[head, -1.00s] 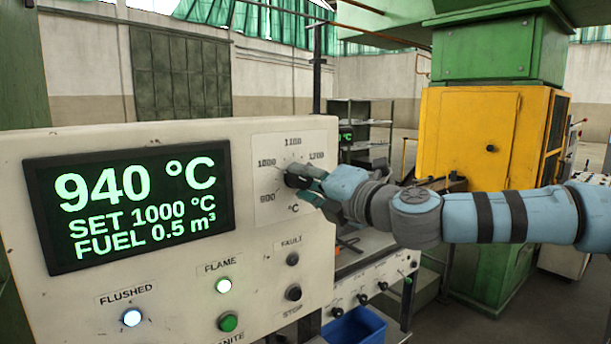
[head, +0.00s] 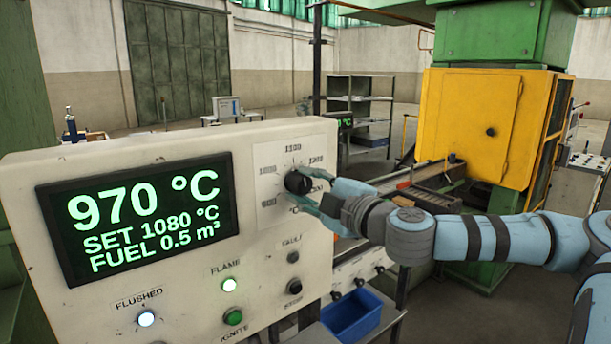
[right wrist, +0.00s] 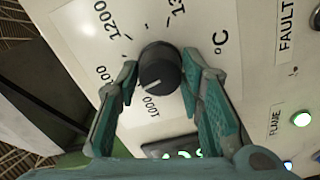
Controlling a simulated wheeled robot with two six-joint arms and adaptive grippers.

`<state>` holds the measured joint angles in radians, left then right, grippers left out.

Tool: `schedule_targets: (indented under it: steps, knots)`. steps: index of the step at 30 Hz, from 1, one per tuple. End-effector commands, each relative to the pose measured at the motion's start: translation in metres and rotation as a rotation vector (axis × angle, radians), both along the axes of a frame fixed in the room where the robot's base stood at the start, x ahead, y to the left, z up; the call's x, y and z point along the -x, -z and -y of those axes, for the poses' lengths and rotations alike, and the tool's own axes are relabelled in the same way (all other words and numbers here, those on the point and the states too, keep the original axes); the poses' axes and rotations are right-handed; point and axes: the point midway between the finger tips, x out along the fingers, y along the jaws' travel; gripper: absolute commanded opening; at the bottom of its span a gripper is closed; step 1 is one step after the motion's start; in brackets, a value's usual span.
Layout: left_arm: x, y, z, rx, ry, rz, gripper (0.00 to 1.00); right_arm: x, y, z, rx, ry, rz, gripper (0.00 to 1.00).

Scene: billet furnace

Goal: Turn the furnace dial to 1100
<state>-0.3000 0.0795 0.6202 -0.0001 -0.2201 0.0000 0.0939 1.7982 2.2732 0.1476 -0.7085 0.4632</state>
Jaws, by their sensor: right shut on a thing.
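The black furnace dial (head: 297,182) sits on a white scale plate at the right of the control panel. It also shows in the right wrist view (right wrist: 160,66), where its white mark points toward the side of the 1000 label. The display (head: 140,218) reads 970 °C, SET 1080 °C and FUEL 0.5 m³. My right gripper (head: 308,193) is shut on the dial; in the right wrist view its two green fingers (right wrist: 160,72) stand on either side of the knob. My left gripper is not in view.
Below the dial are the FAULT lamp (head: 293,257) and STOP button (head: 294,286). The lit FLAME (head: 229,285) and FLUSHED (head: 147,319) lamps and green IGNITE button (head: 233,317) are lower left. A blue bin (head: 352,318) and yellow cabinet (head: 465,125) stand to the right.

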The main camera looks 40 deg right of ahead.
Motion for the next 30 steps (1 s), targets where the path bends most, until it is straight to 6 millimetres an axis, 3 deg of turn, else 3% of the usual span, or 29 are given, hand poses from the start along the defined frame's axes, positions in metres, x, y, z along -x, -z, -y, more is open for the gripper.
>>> schedule_targets:
  steps: [9,26,27,30]
  knots:
    - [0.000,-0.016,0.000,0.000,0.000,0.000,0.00,0.000,0.000,-0.001,-0.144,-0.001,0.000,0.07]
    - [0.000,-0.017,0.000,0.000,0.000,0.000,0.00,0.000,0.001,-0.001,-0.177,-0.001,0.000,0.07]
    - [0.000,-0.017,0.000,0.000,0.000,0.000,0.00,0.000,0.002,-0.001,-0.177,-0.001,0.000,0.39]
    - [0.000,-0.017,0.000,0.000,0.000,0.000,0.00,0.000,0.001,0.000,-0.176,-0.001,0.001,0.55]
